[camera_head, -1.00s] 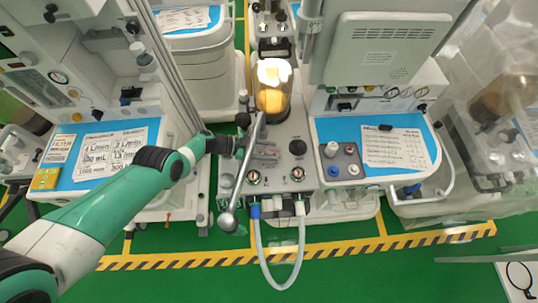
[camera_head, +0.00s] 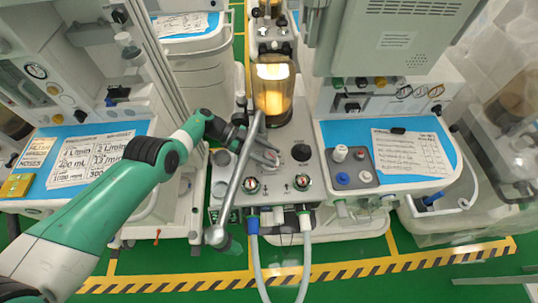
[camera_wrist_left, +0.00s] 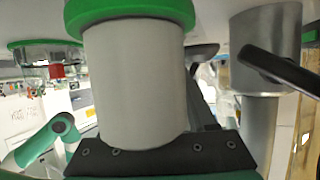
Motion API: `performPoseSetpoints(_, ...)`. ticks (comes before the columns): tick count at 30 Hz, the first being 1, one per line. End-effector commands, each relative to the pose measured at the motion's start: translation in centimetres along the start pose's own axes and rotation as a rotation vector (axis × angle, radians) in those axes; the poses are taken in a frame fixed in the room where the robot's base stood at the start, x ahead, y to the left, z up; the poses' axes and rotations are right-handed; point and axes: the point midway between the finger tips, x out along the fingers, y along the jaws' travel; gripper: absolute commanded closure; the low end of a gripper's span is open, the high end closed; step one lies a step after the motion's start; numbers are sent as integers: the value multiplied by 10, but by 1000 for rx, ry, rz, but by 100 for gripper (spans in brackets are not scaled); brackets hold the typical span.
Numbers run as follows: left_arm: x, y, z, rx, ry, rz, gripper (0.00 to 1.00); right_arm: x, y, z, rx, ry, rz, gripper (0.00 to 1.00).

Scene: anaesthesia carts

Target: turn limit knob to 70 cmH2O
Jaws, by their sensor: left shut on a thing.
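The breathing unit's grey panel (camera_head: 280,201) is in the middle of the head view. My left gripper (camera_head: 268,156) reaches over it from the left, below the amber canister, and is shut on what appears to be the limit knob. Fingers and a silver tube in front hide most of that knob, so its scale and setting cannot be read. A separate black knob (camera_head: 300,152) stands to the right, apart from the gripper. The left wrist view shows mainly grey and green cylinders close up; neither fingertips nor knob can be made out there. My right gripper is not in view.
The silver tube (camera_head: 235,187) with a ball end slants across the panel close to my left gripper. The amber canister (camera_head: 272,92) stands just behind. Blue-topped carts flank the unit.

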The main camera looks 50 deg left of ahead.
Motion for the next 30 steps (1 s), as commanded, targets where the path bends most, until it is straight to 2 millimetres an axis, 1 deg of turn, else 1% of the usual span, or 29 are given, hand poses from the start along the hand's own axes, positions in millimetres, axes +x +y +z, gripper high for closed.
performPoseSetpoints(4, 0, 0, 0, 0, 0, 1, 99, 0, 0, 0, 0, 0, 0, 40)
performPoseSetpoints(5, 0, 0, 0, 1, 0, 1, 38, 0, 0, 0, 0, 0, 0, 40)
performPoseSetpoints(6, 0, 0, 0, 0, 0, 1, 31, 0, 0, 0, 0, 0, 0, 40)
performPoseSetpoints(9, 0, 0, 0, 0, 0, 1, 14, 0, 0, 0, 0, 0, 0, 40)
performPoseSetpoints(17, 0, 0, 0, 0, 1, 0, 14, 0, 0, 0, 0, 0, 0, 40)
performPoseSetpoints(20, -5, 0, 0, 0, 1, -2, 14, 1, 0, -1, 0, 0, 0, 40)
performPoseSetpoints(23, -20, -1, -1, 1, 1, -4, 14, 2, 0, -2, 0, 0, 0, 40)
performPoseSetpoints(28, -60, -1, 0, 1, 0, -5, 14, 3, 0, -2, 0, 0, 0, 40)
performPoseSetpoints(30, -76, -1, 2, 2, 0, -5, 14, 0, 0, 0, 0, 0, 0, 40)
